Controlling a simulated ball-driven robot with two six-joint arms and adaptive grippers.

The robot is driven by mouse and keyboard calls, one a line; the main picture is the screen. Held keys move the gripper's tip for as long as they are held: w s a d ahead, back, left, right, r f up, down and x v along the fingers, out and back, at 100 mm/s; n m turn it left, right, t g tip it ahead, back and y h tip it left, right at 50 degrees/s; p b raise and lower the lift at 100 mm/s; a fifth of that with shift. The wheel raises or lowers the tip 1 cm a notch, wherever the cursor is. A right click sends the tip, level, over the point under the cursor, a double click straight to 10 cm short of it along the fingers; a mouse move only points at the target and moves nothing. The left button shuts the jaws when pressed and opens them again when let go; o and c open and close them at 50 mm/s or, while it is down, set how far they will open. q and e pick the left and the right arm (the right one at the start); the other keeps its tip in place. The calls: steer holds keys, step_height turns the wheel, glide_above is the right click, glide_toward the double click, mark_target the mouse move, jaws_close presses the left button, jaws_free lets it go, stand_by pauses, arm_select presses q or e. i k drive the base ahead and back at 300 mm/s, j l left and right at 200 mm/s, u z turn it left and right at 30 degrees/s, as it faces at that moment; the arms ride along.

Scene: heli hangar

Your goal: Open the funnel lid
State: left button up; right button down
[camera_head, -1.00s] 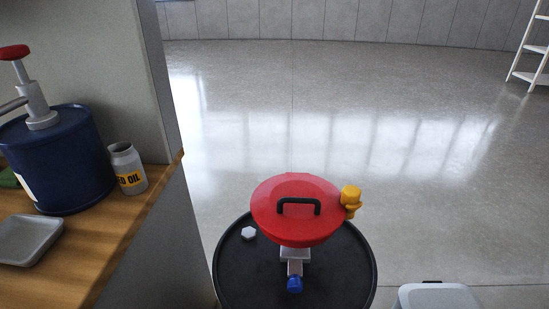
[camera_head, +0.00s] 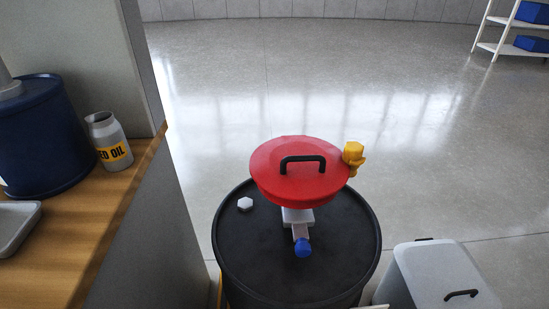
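The funnel is on top of a black drum (camera_head: 345,250). Its round red lid (camera_head: 270,165) is down flat over it, with a black bar handle (camera_head: 303,160) on top. A yellow knob-like part (camera_head: 353,155) sits at the lid's right edge. A grey-white fitting (camera_head: 299,217) with a blue end (camera_head: 303,247) shows below the lid, toward me. The funnel's inside is hidden by the lid. Neither of my grippers is in view.
A wooden counter (camera_head: 80,230) at left holds a blue drum (camera_head: 45,140), a grey oil container (camera_head: 108,140) and a grey tray (camera_head: 17,225). A lidded grey bin (camera_head: 440,275) stands at lower right. A white shelf (camera_head: 490,45) stands far off. Open floor lies beyond.

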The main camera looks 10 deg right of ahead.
mark_target(296, 167)
steer(key=i+j, duration=0.1)
steer(key=j, duration=0.55)
steer(key=j+z, duration=0.15)
steer(key=j, duration=0.5)
steer(key=i, duration=0.05)
